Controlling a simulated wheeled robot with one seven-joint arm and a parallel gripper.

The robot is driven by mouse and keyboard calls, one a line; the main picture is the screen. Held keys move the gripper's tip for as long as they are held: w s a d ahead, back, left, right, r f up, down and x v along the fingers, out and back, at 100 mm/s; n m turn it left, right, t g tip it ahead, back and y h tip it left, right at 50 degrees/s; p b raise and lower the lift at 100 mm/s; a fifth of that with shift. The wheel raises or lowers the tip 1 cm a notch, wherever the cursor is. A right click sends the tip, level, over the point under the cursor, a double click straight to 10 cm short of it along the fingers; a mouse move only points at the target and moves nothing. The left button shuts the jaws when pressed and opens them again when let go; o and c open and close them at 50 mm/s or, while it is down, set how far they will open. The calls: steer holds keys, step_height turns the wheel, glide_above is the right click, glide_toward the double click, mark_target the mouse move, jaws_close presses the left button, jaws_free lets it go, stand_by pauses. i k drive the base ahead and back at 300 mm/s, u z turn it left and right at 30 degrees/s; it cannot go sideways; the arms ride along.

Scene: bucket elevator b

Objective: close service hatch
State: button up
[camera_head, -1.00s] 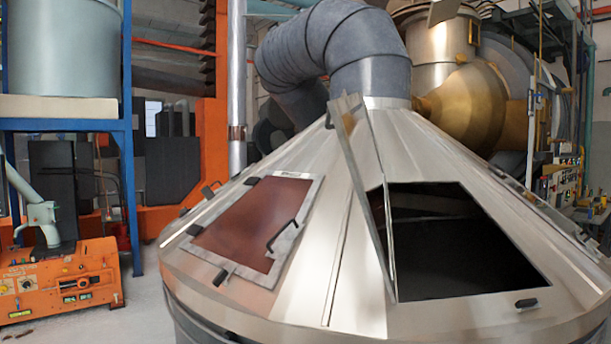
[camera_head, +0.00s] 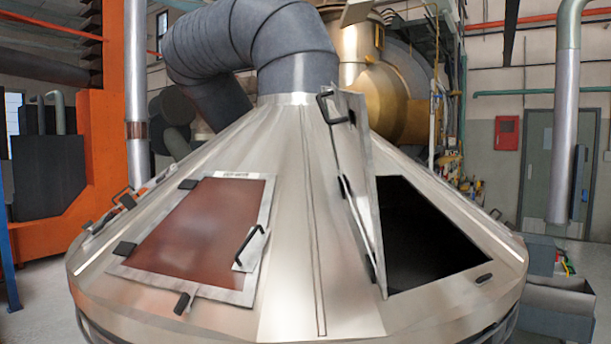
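An open service hatch (camera_head: 357,190) stands up from the conical metal hood (camera_head: 290,240), seen nearly edge-on. It is hinged along the left side of a dark opening (camera_head: 420,240) on the hood's right front face. A black handle (camera_head: 328,108) shows near the hatch's top end. A small black latch (camera_head: 484,279) sits at the opening's lower right corner. A second hatch with a reddish-brown panel (camera_head: 200,225) lies closed on the left face, with a black handle (camera_head: 250,247) on its right side. My gripper is not in view.
A thick grey duct (camera_head: 250,50) rises from the hood's top and bends left. An orange frame (camera_head: 97,160) stands at left. A grey metal bin (camera_head: 560,305) stands at lower right. Bare floor shows at the left edge.

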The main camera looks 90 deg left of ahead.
mark_target(349, 149)
steer(key=u, duration=2.85)
steer(key=i, duration=0.5)
steer(key=k, duration=0.45)
steer(key=u, duration=0.95)
steer(key=i, duration=0.25)
steer(key=u, duration=0.75)
steer(key=i, duration=1.55)
steer(key=z, duration=0.5)
